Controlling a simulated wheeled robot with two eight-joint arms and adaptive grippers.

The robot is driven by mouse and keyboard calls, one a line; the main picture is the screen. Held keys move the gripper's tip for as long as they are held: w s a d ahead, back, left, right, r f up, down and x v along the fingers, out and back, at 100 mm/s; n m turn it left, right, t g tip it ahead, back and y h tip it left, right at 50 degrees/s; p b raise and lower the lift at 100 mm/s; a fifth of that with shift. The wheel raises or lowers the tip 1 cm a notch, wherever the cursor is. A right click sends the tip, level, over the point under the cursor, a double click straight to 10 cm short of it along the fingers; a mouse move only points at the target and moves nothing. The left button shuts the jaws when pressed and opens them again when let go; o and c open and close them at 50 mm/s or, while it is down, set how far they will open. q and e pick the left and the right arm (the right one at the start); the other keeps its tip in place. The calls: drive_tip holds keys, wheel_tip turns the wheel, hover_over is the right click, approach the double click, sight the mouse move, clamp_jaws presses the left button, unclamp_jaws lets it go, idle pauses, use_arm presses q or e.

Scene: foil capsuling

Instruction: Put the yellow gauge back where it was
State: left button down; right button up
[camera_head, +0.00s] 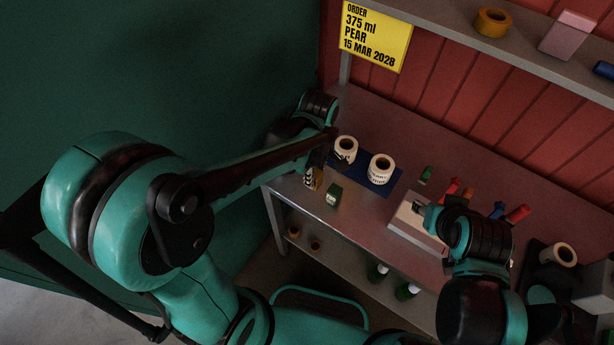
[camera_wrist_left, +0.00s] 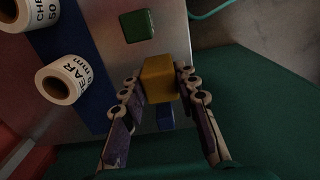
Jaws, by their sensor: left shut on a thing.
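The yellow gauge (camera_wrist_left: 160,78) is a small block between the fingers of my left gripper (camera_wrist_left: 160,84) in the left wrist view. The fingers press on its two sides. In the head view my left gripper (camera_head: 313,178) is at the left end of the bench, and the gauge cannot be made out there. A green block (camera_wrist_left: 138,25) lies beside the gauge, apart from it; it also shows in the head view (camera_head: 333,196). A blue block (camera_wrist_left: 165,116) is close to the gauge. My right gripper (camera_head: 430,214) is over a pale box, its fingers unclear.
Label rolls (camera_head: 346,149) (camera_head: 381,167) stand on a blue mat (camera_head: 393,184) behind the green block. The pale box (camera_head: 410,232) is mid-bench, with red and blue items behind it. A yellow order sign (camera_head: 376,36) hangs above. The bench's left edge is close to my left gripper.

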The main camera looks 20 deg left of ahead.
use_arm(q)
drive_tip(key=w+a+f, duration=0.2)
drive_tip(key=w+a, duration=0.1)
drive_tip(key=shift+f+b, duration=0.4)
drive_tip(key=shift+w+f+b, duration=0.1)
drive_tip(key=shift+f+b, duration=0.55)
drive_tip(key=shift+f, duration=1.3)
drive_tip(key=shift+f, duration=0.15)
drive_tip(key=c, duration=1.1)
unclamp_jaws()
drive_tip(key=shift+c, duration=0.2)
